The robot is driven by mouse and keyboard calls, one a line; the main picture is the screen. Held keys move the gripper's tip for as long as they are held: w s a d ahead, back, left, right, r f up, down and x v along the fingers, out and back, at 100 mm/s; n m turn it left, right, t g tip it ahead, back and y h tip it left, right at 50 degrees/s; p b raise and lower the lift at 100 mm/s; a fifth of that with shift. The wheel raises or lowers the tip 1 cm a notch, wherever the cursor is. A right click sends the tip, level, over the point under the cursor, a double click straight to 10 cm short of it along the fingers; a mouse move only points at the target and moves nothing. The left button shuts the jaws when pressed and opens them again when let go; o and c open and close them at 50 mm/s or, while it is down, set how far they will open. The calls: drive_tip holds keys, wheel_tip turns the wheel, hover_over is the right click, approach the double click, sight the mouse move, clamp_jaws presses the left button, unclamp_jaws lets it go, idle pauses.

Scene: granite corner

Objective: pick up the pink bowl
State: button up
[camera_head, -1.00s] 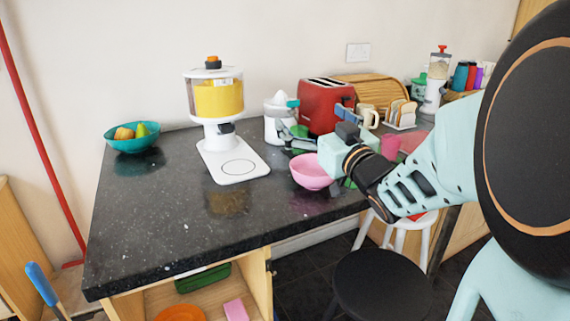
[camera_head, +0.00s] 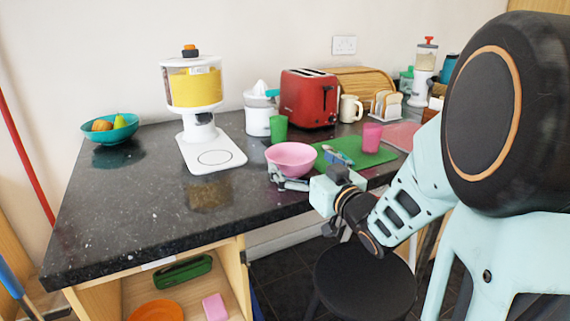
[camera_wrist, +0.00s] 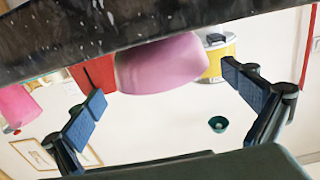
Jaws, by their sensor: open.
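The pink bowl (camera_head: 292,156) stands upright on the dark granite counter (camera_head: 130,200), near its front edge. My gripper (camera_head: 288,182) is open and empty at the near side of the bowl, low over the counter by its front edge. In the wrist view the picture is upside down. There the bowl (camera_wrist: 160,66) appears ahead, between the two spread blue-padded fingers of my gripper (camera_wrist: 168,98). The bowl looks empty in the head view. I cannot tell whether a finger touches it.
Behind the bowl are a green cup (camera_head: 279,129), a juicer (camera_head: 258,118) and a red toaster (camera_head: 308,99). A green board (camera_head: 375,158) and pink cup (camera_head: 371,137) are to the right. A yellow-filled dispenser (camera_head: 194,88) stands left. A black stool (camera_head: 362,285) stands below.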

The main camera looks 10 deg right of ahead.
sight(291, 152)
drive_tip(key=b+x, duration=0.1)
drive_tip(key=x, duration=0.4)
drive_tip(key=shift+a, duration=0.1)
drive_tip(key=shift+c, duration=0.4)
drive_tip(key=c, duration=0.8)
drive_tip(key=shift+c, duration=0.7)
drive_tip(key=shift+r, duration=0.1)
